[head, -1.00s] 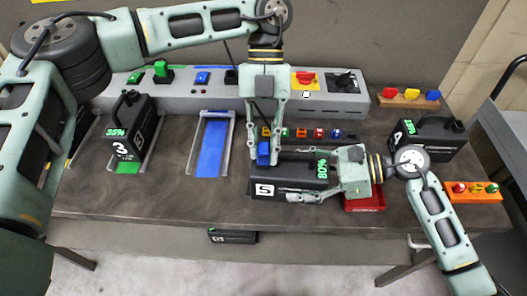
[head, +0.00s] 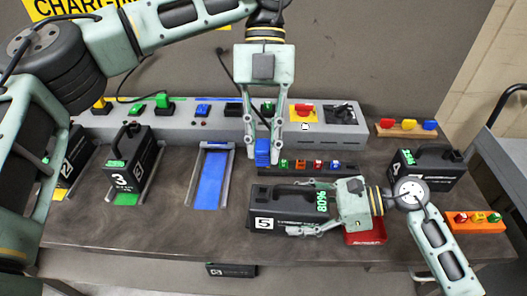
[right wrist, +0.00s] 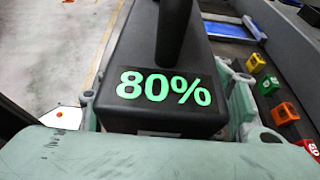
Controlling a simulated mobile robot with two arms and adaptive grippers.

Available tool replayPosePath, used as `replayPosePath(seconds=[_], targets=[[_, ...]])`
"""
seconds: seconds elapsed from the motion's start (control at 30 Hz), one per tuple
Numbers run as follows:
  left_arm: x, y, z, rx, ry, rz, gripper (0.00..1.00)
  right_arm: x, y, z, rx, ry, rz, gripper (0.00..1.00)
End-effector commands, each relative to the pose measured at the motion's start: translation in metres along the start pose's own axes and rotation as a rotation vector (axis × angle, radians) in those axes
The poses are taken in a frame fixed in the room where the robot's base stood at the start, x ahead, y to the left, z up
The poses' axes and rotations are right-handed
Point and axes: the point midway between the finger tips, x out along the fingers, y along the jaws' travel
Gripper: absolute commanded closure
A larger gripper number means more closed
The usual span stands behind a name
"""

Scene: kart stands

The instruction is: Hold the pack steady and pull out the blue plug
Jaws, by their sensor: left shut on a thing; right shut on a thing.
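The black pack (head: 275,222), marked 5 and showing a green 80%, lies on the dark bench in the head view. My right gripper (head: 314,206) is shut across its right end, one finger on the near side and one on the far side. The pack's 80% end (right wrist: 165,95) fills the middle of the right wrist view. My left gripper (head: 263,157) points down and is shut on the blue plug (head: 262,150). The plug is above and behind the pack, apart from it in the head view.
A blue-floored bay (head: 210,180) stands empty left of the pack. Pack 3 (head: 122,178) stands further left, another black pack (head: 425,168) to the right. A row of small coloured plugs (head: 301,164) lies behind the pack. A red tray (head: 365,238) sits under my right wrist.

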Motion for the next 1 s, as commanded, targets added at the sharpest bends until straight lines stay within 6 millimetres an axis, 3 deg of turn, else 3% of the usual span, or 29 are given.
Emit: replayPosePath(seconds=[0.2, 0.23, 0.4, 0.5, 0.83, 1.0], targets=[[-0.001, 0.000, 0.000, 0.000, 0.001, 0.000, 1.00, 0.001, 0.001, -0.003, 0.001, 0.005, 0.001, 1.00], [-0.001, 0.000, 0.000, 0.000, 0.000, 0.000, 1.00, 0.001, 0.001, -0.003, 0.001, 0.005, 0.001, 0.39], [0.000, 0.000, 0.000, 0.000, 0.000, 0.000, 1.00, 0.001, 0.000, -0.002, 0.001, 0.003, 0.001, 0.24], [0.000, 0.000, 0.000, 0.000, 0.000, 0.000, 1.00, 0.001, 0.000, -0.001, 0.001, 0.002, 0.000, 0.16], [0.000, 0.000, 0.000, 0.000, 0.000, 0.000, 1.00, -0.001, 0.000, -0.001, 0.000, 0.001, 0.000, 0.16], [-0.001, 0.000, 0.000, 0.000, 0.000, 0.000, 1.00, -0.018, -0.001, -0.002, 0.000, 0.004, -0.002, 0.16]])
